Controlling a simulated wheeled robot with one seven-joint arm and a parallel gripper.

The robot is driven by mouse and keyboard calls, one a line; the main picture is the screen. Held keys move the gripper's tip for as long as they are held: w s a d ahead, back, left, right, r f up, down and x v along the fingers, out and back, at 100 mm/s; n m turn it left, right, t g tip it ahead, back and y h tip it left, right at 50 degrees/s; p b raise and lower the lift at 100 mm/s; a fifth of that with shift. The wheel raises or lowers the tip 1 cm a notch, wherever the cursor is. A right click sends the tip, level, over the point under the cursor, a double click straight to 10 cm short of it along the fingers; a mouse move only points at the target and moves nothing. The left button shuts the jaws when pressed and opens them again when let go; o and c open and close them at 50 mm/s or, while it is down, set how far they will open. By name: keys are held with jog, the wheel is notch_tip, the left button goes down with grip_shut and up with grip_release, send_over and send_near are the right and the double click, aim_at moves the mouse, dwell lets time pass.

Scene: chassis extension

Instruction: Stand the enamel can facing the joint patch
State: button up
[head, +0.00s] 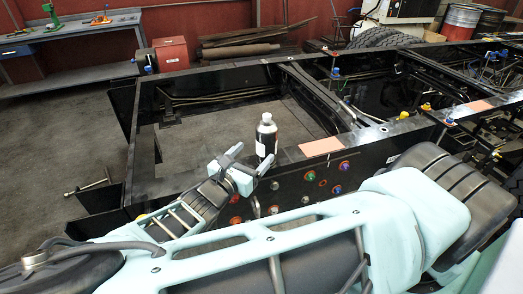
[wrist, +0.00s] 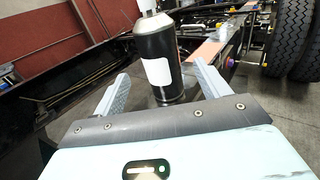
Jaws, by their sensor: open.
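The enamel can (head: 266,136) is black with a white label and a pale top. It is upright at the chassis rail, left of the salmon-coloured joint patch (head: 321,147) on the rail's top. My gripper (head: 253,158) is open at the can's lower part, which it partly hides in the head view. In the wrist view the can (wrist: 160,50) stands between the spread fingers of my gripper (wrist: 160,76), with gaps on both sides. Its label there faces the camera. The patch (wrist: 206,51) shows behind it to the right.
The black chassis frame (head: 225,75) has an open bay left of the can. Coloured fittings (head: 344,167) line the rail's near side. A second salmon patch (head: 480,106) lies farther right. A workbench (head: 70,55) and a red box (head: 171,53) stand behind.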

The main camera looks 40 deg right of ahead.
jog(key=s+a+f+m+g+y, duration=0.2)
jog(key=s+a+m+g+y, duration=0.15)
jog(key=s, duration=0.35)
jog(key=s+a+f+m+g+y, duration=0.2)
jog(key=s+a+m+g+y, duration=0.1)
jog(key=s+m+g+y, duration=0.3)
jog(key=s+a+r+m+t+y, duration=0.1)
jog(key=s+a+r+m+y, duration=0.1)
jog(key=r, duration=0.5)
jog(key=s+a+r+m+t+y, duration=0.1)
jog(key=s+a+r+m+y, duration=0.2)
jog(key=s+a+r+y, duration=0.2)
notch_tip(320, 180, up, 3)
jog(key=shift+s+a+f+y, duration=0.1)
jog(key=shift+s+a+y, duration=0.25)
jog(key=shift+a, duration=0.65)
jog(key=shift+w+m+t, duration=0.1)
jog(key=shift+m+t, duration=0.15)
